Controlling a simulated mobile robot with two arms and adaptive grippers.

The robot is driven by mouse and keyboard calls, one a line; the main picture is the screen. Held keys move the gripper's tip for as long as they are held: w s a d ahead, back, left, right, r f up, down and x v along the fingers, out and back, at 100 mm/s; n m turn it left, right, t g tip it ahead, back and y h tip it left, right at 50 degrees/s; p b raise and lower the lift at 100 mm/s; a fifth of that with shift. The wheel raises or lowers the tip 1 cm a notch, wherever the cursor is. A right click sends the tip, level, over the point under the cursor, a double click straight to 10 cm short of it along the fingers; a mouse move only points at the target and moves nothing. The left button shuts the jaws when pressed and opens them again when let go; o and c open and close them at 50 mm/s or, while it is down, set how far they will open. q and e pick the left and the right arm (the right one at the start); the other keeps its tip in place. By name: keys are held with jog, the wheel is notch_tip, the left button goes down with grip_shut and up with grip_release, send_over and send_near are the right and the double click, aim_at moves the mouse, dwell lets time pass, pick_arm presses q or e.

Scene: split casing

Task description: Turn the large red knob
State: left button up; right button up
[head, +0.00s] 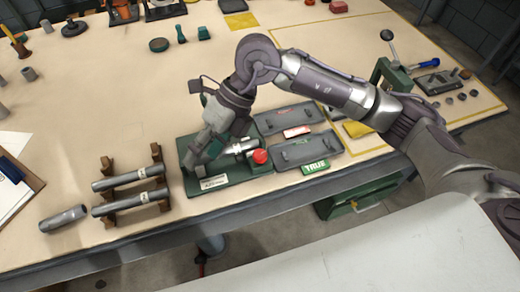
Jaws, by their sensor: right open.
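The red knob (261,156) is round and sits at the front right of a dark green device (237,171) on the table. A pale label is on the device's front edge, and a grey metal cylinder lies on it just behind the knob. My right arm reaches in from the right, and my right gripper (196,158) points down over the left part of the device. It is open and stands to the left of the knob, apart from it. The gripper hides part of the device. I cannot tell whether its fingers touch the device. My left gripper is not in view.
Two grey trays (308,151) lie right of the device, with a green TRUE tag (315,166) by the front one. Wooden racks (128,176) with grey tubes stand to the left, beside a loose tube (64,218). Behind them the beige table is largely clear.

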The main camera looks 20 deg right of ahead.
aim_at(260, 154)
jog(key=w+d+m+t+h, duration=0.1)
jog(key=w+d+h, duration=0.25)
jog(key=d, duration=0.35)
jog(key=w+d+m+t+h, duration=0.1)
jog(key=w+d+h, duration=0.25)
jog(key=d, duration=0.25)
jog(key=f+p, duration=0.1)
jog(key=f, duration=0.8)
jog(key=s+f+p, duration=0.1)
jog(key=f, duration=0.3)
jog(key=shift+f+p, duration=0.35)
jog(key=shift+f, duration=0.05)
jog(key=c, duration=1.1)
jog(key=shift+c, duration=0.2)
